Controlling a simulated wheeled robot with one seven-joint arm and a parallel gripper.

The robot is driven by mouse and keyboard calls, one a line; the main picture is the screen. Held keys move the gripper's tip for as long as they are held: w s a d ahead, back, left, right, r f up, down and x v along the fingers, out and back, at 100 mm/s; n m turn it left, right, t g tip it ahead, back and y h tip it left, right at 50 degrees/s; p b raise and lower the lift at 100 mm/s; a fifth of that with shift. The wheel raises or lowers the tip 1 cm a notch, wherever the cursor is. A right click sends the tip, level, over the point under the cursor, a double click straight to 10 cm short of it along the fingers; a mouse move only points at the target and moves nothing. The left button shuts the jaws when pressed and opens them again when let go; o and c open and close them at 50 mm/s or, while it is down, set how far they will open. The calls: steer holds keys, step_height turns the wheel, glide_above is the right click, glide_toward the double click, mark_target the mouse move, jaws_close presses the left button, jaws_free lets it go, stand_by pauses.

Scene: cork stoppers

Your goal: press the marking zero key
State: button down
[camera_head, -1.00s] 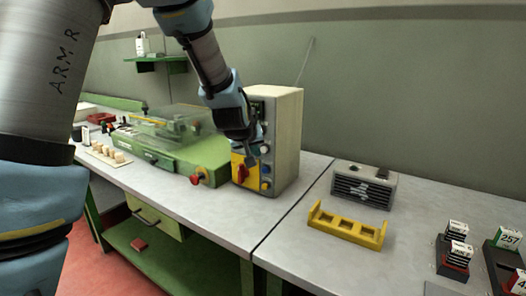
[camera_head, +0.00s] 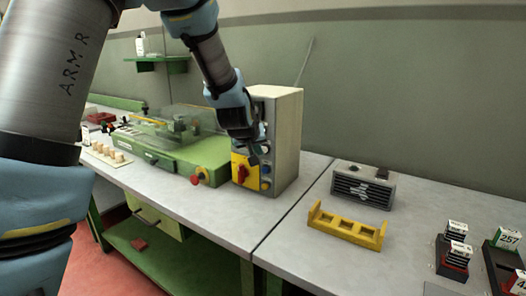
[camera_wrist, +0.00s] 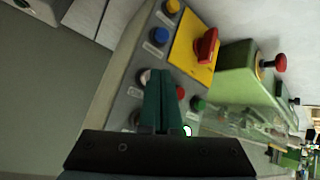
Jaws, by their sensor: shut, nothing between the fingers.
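A control box (camera_head: 287,135) with a grey front panel stands on the bench. Its panel (camera_wrist: 128,72) carries several round buttons: yellow (camera_wrist: 173,6), blue (camera_wrist: 161,34), white (camera_wrist: 145,76), red (camera_wrist: 180,92) and green (camera_wrist: 198,103). A red rotary switch (camera_wrist: 207,46) sits on a yellow plate. The button labels are too small to read, so I cannot tell which is the marking zero key. My gripper (camera_head: 254,160) is shut and empty in front of the panel. In the wrist view its fingertips (camera_wrist: 160,74) lie between the white and red buttons; contact is unclear. The fingers partly hide the panel.
A green machine (camera_head: 185,155) with a clear cover and a red knob stands left of the box. To the right are a grey vented unit (camera_head: 364,187), a yellow rack (camera_head: 345,228) and black block holders (camera_head: 454,262). The bench front is clear.

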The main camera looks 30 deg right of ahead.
steer(key=shift+w+d, duration=0.15)
steer(key=shift+d, duration=0.1)
stand_by(0.6)
steer(key=shift+s+a+b, duration=0.35)
steer(key=shift+s+a, duration=0.05)
steer(key=shift+a, duration=0.35)
steer(key=shift+s+a+b, duration=0.4)
steer(key=shift+a, duration=0.35)
steer(key=shift+s+a+b, duration=0.4)
steer(key=shift+a+b, duration=0.05)
steer(key=shift+a, duration=0.25)
steer(key=shift+s+a+b, duration=0.4)
steer(key=shift+a, duration=0.35)
